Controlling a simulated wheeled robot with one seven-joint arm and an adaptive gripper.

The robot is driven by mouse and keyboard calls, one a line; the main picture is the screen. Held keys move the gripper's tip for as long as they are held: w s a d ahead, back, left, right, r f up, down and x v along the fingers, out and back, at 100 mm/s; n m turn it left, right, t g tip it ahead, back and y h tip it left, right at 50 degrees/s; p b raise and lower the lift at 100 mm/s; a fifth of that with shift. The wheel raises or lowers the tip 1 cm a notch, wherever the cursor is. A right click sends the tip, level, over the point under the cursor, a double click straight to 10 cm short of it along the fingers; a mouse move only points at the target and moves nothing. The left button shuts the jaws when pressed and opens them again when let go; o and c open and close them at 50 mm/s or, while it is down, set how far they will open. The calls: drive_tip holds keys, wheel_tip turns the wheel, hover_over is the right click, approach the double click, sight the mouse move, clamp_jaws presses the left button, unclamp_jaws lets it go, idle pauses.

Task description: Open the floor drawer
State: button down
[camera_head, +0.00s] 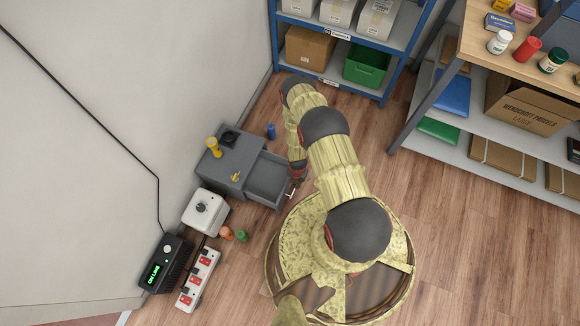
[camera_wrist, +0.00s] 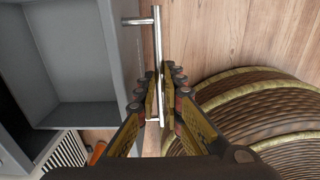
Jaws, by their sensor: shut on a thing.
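The grey floor drawer (camera_head: 268,180) is pulled partway out of its small grey cabinet (camera_head: 228,153) by the wall. Its open inside looks empty, and the open drawer also fills the left of the wrist view (camera_wrist: 72,60). The metal bar handle (camera_wrist: 157,40) stands off the drawer front. My gripper (camera_wrist: 163,100) is shut on the handle, with one finger on each side of the bar. In the head view my gripper (camera_head: 294,180) is at the drawer's front right end, partly hidden by my arm.
A yellow item (camera_head: 213,146) and a black item (camera_head: 229,137) sit on the cabinet. A blue can (camera_head: 271,130), a green can (camera_head: 242,235) and an orange cup (camera_head: 227,233) stand on the floor nearby. A white box (camera_head: 205,211) and a power strip (camera_head: 199,279) lie along the wall.

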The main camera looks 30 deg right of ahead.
drive_tip(key=shift+s+d, duration=0.1)
drive_tip(key=shift+s, duration=0.1)
drive_tip(key=c, duration=2)
unclamp_jaws()
drive_tip(key=shift+c, duration=0.2)
drive_tip(key=shift+o, duration=0.7)
drive_tip(key=shift+r, duration=0.1)
wheel_tip(320, 180, up, 12)
